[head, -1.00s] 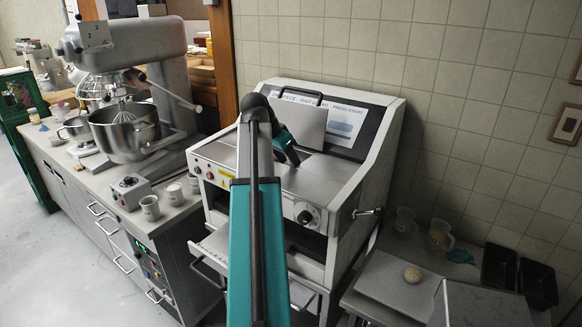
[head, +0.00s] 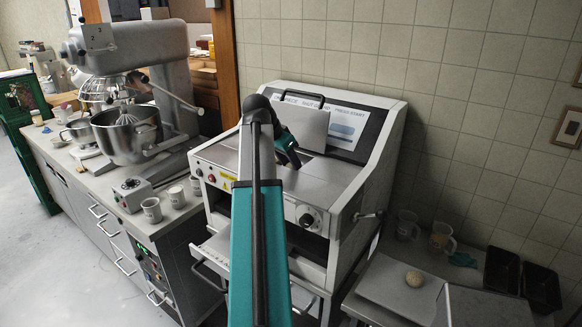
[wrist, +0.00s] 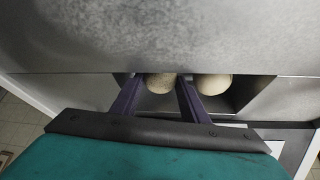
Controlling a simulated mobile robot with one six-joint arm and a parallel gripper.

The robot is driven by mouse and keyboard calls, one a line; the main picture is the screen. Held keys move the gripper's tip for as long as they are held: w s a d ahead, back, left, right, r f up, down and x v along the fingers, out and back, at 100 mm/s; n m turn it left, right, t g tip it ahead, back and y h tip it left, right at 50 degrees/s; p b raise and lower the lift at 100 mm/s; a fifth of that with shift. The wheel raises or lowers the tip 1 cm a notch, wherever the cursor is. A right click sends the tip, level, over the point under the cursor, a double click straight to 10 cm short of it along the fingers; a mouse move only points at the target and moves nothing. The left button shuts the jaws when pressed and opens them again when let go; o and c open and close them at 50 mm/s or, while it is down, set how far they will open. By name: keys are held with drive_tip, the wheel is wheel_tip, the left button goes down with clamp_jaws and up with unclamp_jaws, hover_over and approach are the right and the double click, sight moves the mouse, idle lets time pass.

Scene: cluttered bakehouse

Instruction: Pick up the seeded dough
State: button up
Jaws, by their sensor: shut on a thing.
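In the wrist view my gripper (wrist: 159,85) is shut on a round dough ball that looks speckled, the seeded dough (wrist: 161,80). Its upper part is hidden by a grey metal panel (wrist: 165,35). A second, paler dough ball (wrist: 214,84) sits just right of the right finger, in the same dark opening.
A mixer (head: 125,45) and cups (head: 152,209) stand on the left counter. The machine's panel closely overhangs my fingers.

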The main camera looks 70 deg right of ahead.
drive_tip(key=shift+r+b, duration=1.65)
drive_tip(key=shift+r, duration=3.2)
